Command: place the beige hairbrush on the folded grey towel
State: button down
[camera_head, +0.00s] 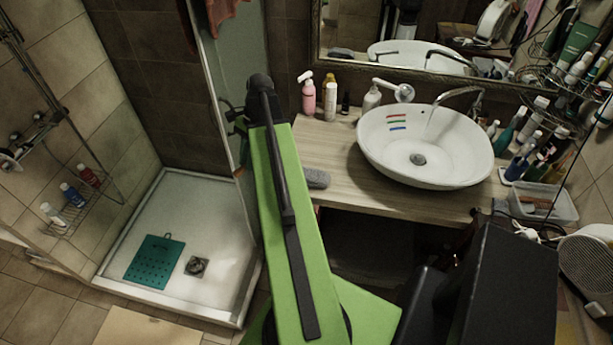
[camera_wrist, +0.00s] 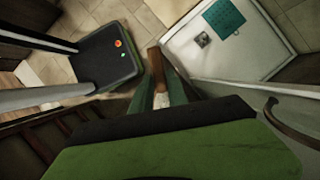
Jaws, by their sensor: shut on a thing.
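My gripper (camera_wrist: 161,93) shows in the wrist view with its two green fingers shut on a narrow brown and pale piece, which looks like the beige hairbrush (camera_wrist: 160,68). Only part of the brush shows, and it sticks out beyond the fingers.
The white basin (camera_head: 425,145) stands on the counter (camera_head: 340,150), right of the towel. A pink bottle (camera_head: 309,97) and other bottles stand behind. A glass panel (camera_head: 232,80) and the shower tray (camera_head: 160,210) with a teal mat (camera_head: 154,262) are left of my arm.

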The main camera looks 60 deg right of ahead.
jog(key=s+d+m+t, duration=0.2)
jog(key=s+d+m, duration=0.3)
jog(key=s+d, duration=0.3)
jog(key=m+t+h, duration=0.1)
jog(key=m+h, duration=0.2)
jog(key=m, duration=0.4)
send_near(309, 177)
jog(key=w+b, duration=0.2)
jog(key=w+f+b, duration=0.1)
jog(key=b, duration=0.1)
jog(key=w+b, duration=0.2)
jog(key=b, duration=0.1)
jog(key=shift+w+a+f, duration=0.1)
jog(key=shift+w+f, duration=0.2)
jog(key=shift+w, duration=0.05)
jog(key=shift+w+a, duration=0.1)
jog(key=shift+w, duration=0.4)
notch_tip(309, 177, down, 4)
jog(key=b, duration=0.4)
jog(key=shift+f, duration=0.25)
jog(key=c, duration=1.3)
grip_release()
jog(key=shift+r, duration=0.1)
jog(key=shift+r, duration=0.1)
